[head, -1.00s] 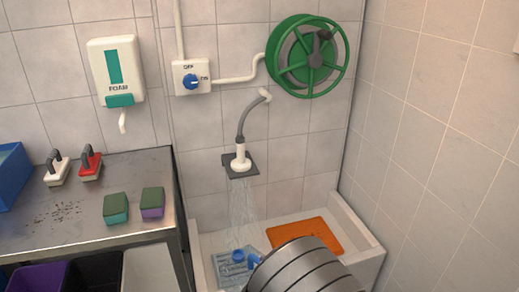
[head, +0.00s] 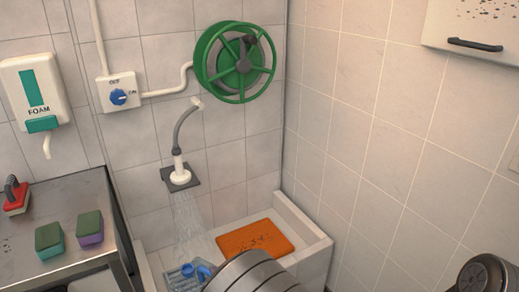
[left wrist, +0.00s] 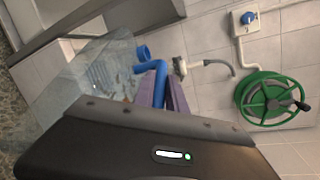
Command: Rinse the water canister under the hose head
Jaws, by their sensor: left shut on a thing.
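The pale translucent water canister (head: 180,277) with a blue spout and handle (head: 205,271) is low in the sink area in the head view, partly hidden by my left arm. It also shows in the left wrist view (left wrist: 97,72), with dark specks on it. The hose head (head: 180,177) hangs on the wall above it, and water (head: 188,222) falls from it toward the canister. My left gripper (left wrist: 163,92) is shut on the canister at its blue handle; my arm hides the grip in the head view. My right gripper is not in view.
A white-walled sink (head: 315,252) holds an orange board (head: 255,237) with dark marks. A green hose reel (head: 236,62) and a blue dial switch (head: 118,97) are on the wall. Sponges (head: 89,228) stand on the metal counter (head: 50,200) at left. A wall cabinet (head: 480,25) is at upper right.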

